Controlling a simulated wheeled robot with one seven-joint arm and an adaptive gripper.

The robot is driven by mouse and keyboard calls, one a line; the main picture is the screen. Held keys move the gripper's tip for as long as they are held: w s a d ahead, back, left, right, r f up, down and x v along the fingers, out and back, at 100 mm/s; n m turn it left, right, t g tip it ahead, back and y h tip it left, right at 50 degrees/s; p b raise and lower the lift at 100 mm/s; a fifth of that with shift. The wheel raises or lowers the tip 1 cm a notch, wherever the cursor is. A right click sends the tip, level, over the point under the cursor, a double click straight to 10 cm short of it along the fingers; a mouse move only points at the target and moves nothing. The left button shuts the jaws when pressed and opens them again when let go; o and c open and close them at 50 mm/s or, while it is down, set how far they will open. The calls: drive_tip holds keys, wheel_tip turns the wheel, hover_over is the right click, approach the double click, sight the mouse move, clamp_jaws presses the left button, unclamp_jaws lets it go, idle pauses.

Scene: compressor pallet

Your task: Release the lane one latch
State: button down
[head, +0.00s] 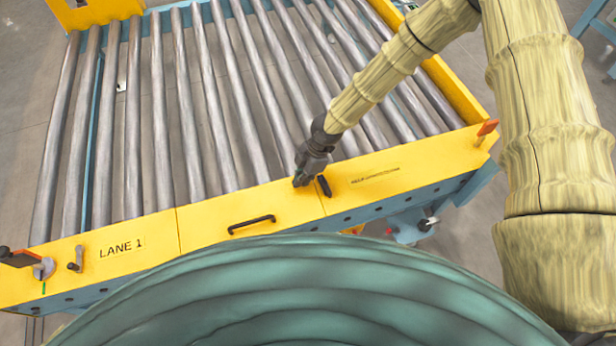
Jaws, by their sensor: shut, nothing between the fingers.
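The yellow front rail carries a "LANE 1" label (122,248) at its left part. A small dark lever (76,261) sits just left of that label. A similar black lever (324,186) sits further right on the rail, near a second, smaller label (375,177). Which of the levers is the lane one latch I cannot tell for certain. My gripper (299,180) is shut and empty. It points down at the rail's upper edge, just left of the right black lever; whether it touches the lever or rail I cannot tell.
A black grab handle (251,224) is on the middle of the rail. A red-tipped lever (487,128) is at the right corner and a dark and orange one (20,258) at the left end. Bare steel rollers (205,110) lie behind. A yellow side rail (455,88) bounds the right.

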drive_tip(key=shift+a+r, duration=0.2)
drive_tip(key=v, duration=0.9)
drive_tip(key=shift+d+r+b, duration=0.2)
drive_tip(key=shift+r+b, duration=0.1)
drive_tip(key=shift+b, duration=0.05)
